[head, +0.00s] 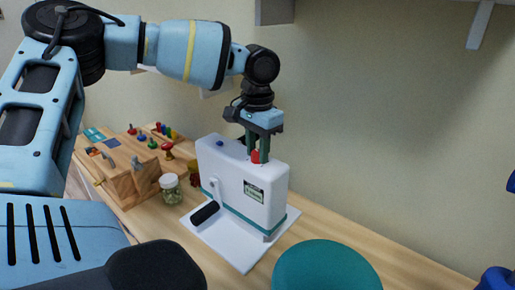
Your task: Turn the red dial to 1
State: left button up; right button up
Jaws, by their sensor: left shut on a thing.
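The red dial (256,157) sits on top of a white box-shaped device (231,183) with a teal band near its bottom. My left gripper (257,150) points down from above with its dark fingers closed around the dial. The fingers cover much of the dial, and its number marks cannot be read. A small label is on the device's front face, and a crank with a black handle (205,213) is on its front left. My right gripper is not in view; only bits of blue show at the right edge.
The device stands on a white base plate (246,257) on a wooden table (315,240). A lidded jar (171,189), a wooden box (128,172) and several coloured pegs stand to the left. A round teal seat (326,268) is in front. The table at right is clear.

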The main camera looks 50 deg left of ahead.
aim_at(258, 152)
pick_arm(q)
jog(key=n, duration=1)
jog(key=shift+n, duration=0.4)
dwell(0.4)
jog(key=o, duration=1)
jog(key=shift+r, duration=3.95)
